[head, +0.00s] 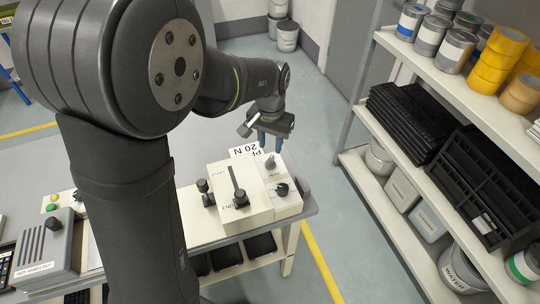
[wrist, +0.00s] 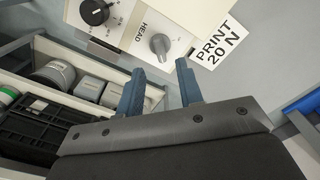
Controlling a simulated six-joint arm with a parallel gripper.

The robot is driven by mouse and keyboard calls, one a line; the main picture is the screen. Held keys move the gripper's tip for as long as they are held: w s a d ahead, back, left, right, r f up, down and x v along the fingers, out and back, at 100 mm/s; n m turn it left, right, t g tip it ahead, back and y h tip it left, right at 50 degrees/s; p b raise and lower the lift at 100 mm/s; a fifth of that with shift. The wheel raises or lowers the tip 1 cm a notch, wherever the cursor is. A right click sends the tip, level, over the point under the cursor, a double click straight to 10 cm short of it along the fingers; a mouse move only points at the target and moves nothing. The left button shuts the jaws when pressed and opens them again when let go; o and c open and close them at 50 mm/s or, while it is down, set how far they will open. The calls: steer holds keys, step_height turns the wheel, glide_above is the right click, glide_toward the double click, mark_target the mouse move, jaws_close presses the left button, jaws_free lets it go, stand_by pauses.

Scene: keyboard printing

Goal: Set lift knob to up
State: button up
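A cream control panel (wrist: 185,15) carries a grey knob (wrist: 160,43) and a black knob (wrist: 95,12) with a printed dial. The word HEAD is printed between them. No label reading "lift" is legible, so I cannot tell which control is the lift knob. In the head view the grey knob (head: 270,163) is on the far part of the panel and the black knob (head: 282,189) is nearer. My gripper (wrist: 160,68) is open and empty, its blue fingers pointing toward the grey knob, with no visible contact. In the head view my gripper (head: 269,146) is just beyond the grey knob.
A larger cream box with black levers (head: 238,190) stands left of the knob panel on the bench. A white PRINT 20 N sign (wrist: 217,43) lies beside the panel. A shelf unit (head: 440,90) with cans and black crates stands to the right, across open floor.

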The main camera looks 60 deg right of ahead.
mark_target(270, 158)
step_height(270, 158, down, 6)
steer(key=shift+f, duration=0.1)
steer(key=shift+c, duration=0.4)
jaws_close()
